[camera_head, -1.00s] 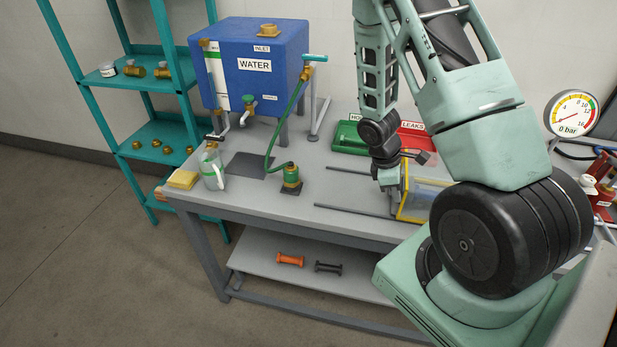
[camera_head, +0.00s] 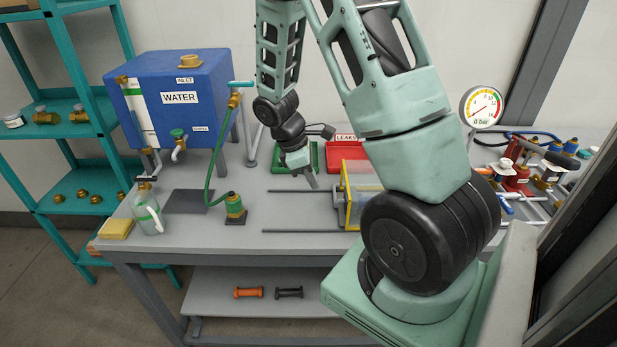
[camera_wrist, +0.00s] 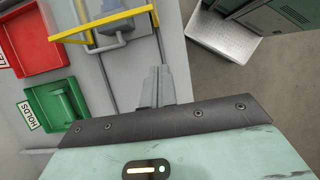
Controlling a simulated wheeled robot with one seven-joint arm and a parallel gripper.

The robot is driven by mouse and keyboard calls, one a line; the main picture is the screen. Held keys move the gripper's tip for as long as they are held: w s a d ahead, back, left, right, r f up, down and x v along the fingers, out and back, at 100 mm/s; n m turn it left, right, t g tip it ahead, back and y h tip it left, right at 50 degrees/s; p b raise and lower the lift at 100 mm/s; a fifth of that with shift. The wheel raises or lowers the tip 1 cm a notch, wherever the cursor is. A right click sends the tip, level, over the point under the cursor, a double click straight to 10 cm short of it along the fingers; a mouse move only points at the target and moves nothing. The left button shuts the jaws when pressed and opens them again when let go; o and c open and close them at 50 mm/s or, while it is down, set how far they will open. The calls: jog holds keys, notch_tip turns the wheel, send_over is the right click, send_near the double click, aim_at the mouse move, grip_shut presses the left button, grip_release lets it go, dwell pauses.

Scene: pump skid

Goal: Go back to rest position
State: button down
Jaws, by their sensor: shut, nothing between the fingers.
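My gripper (camera_head: 312,180) hangs above the grey bench, in front of the green tray (camera_head: 281,161) and left of the yellow frame (camera_head: 347,206). In the wrist view its fingers (camera_wrist: 157,88) are closed together with nothing between them. That view looks down on the bench top, with the yellow frame (camera_wrist: 118,18) just beyond the fingers. The green tray, with a "HOLDS" label, lies left of the fingers in the wrist view (camera_wrist: 42,113). My arm blocks part of the bench's right half in the head view.
A blue water tank (camera_head: 203,94) stands at the back left, with a green hose to a brass fitting (camera_head: 234,209). A jug (camera_head: 147,214) and yellow sponge (camera_head: 116,229) are at the left. A red tray (camera_head: 346,152), gauge (camera_head: 481,105) and pipework (camera_head: 520,180) are behind and right.

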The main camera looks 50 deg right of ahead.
jog(key=shift+r, duration=0.2)
jog(key=shift+w+a, duration=0.1)
jog(key=shift+a, duration=0.05)
jog(key=a+r+t+y+b, duration=0.1)
jog(key=a+r, duration=0.2)
jog(key=a, duration=0.8)
jog(key=a+r+t+y+b, duration=0.1)
jog(key=a+r, duration=0.1)
jog(key=a, duration=0.8)
jog(key=s+a+r+t+y+b, duration=0.1)
jog(key=s+a+r+b, duration=0.1)
jog(key=s+a, duration=1.1)
jog(key=shift+s+a+r, duration=0.3)
jog(key=shift+a+r, duration=0.5)
jog(key=shift+a, duration=0.3)
